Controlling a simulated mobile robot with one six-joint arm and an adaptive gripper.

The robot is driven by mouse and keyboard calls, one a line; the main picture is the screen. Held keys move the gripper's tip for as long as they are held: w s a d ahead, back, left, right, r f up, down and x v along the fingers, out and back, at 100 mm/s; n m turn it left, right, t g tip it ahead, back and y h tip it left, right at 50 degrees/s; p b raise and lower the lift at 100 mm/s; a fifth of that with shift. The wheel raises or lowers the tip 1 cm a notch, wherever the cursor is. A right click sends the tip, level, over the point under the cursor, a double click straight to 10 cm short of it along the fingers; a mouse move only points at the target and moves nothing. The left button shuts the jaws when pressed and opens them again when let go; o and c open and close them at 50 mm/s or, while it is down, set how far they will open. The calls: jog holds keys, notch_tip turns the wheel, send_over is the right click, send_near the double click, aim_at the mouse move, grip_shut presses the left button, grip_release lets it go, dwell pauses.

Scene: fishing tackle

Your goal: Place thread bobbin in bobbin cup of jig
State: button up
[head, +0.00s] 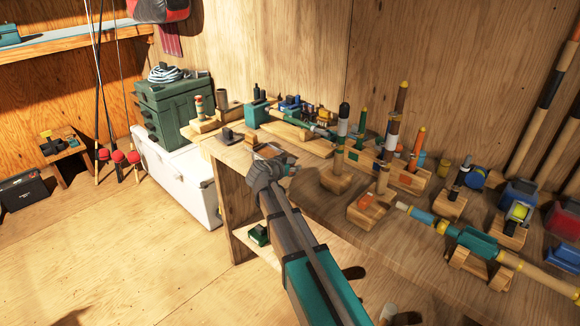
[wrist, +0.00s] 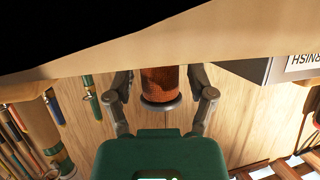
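An orange-brown thread bobbin (wrist: 160,82) with a dark grey flange shows in the middle of the wrist view. My gripper (wrist: 160,80) has one finger on each side of it, with a narrow gap visible on either side. The fingertips and the far end of the bobbin are cut off by a wooden edge, so contact there is hidden. In the head view, my gripper (head: 272,168) is low over the near left part of the bench, just by a wooden block and an orange-brown piece (head: 268,151). I cannot make out the jig's bobbin cup for certain.
A wooden edge (wrist: 120,50) crosses close in the wrist view, beside a grey box (wrist: 270,70) with upside-down lettering. Rod stands and posts (head: 400,150) crowd the bench to the right. A green tackle box (head: 175,105) stands behind on the left.

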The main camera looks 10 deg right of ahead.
dwell(0.4)
jog(key=p+v, duration=0.5)
jog(key=v, duration=0.9)
jog(key=shift+w+r, duration=0.2)
